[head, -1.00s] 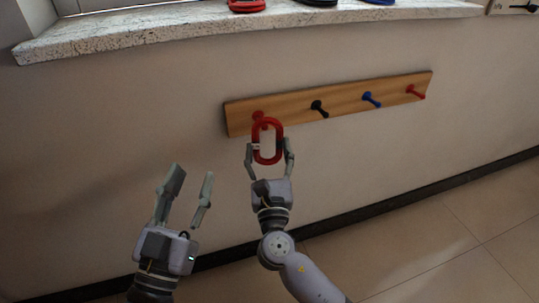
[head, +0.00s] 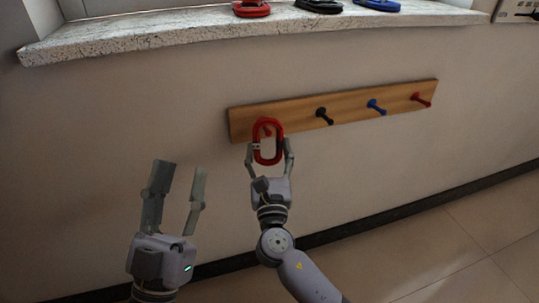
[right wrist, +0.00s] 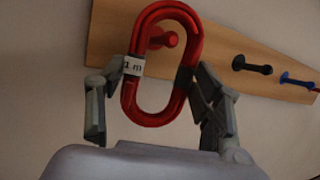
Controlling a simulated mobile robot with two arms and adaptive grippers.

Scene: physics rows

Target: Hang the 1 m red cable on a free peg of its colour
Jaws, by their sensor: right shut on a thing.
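The red cable (head: 257,137) is a coiled oval loop held upright by my right gripper (head: 269,148) in front of the wall rack. It carries a white "1 m" label (right wrist: 133,67) in the right wrist view. My right gripper is shut on its sides. The left red peg (right wrist: 168,40) shows through the upper part of the loop's opening; I cannot tell whether its tip passes through. A second red peg (head: 421,99) at the rack's right end is bare. My left gripper (head: 178,172) is open and empty, lower left of the cable.
The wooden rack (head: 345,107) also bears a bare black peg (head: 324,116) and a bare blue peg (head: 376,106). On the white sill (head: 160,33) above lie a red coil (head: 252,9), a black coil (head: 320,6) and a blue coil (head: 379,5). Wall below the rack is clear.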

